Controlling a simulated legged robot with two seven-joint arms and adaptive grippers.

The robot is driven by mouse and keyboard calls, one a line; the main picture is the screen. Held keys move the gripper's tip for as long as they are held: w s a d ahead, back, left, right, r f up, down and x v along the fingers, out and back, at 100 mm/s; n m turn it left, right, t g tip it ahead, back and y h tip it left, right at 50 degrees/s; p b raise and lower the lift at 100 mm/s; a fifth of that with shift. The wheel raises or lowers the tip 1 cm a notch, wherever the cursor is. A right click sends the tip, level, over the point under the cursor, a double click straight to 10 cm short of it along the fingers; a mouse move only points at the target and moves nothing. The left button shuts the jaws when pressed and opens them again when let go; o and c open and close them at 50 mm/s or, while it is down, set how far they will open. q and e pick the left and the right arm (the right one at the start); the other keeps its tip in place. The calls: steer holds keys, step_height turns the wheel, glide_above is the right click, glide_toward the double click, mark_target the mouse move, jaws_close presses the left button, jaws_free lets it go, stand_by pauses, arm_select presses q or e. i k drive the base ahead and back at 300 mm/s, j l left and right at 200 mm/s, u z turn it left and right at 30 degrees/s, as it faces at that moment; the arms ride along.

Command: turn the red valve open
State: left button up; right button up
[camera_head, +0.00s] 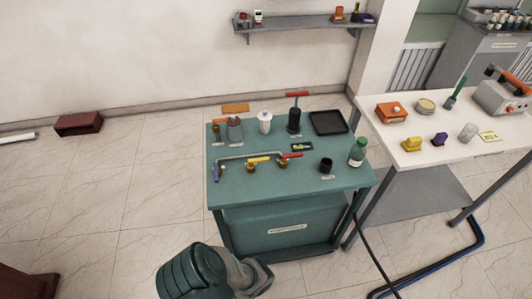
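The red valve handle (291,156) is a short red lever on a brass valve body (283,164). It is on a grey pipe (240,156) on top of the green cabinet (300,198). The lever points to the right and slightly up in the picture. A yellow lever (258,160) is just left of it, and a blue lever (216,173) is at the pipe's left end. No gripper fingers show. One of my own arm links, green and grey, shows at the bottom, apart from the cabinet and short of the valves.
Behind the valves stand a black pump with a red T-handle (297,95), a white jar (265,122) and a black tray (328,122). A black cup (326,165) and green bottle (357,152) stand right. A white table (440,170) adjoins.

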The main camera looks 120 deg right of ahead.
mark_target(284, 157)
steer(key=z, duration=4.2)
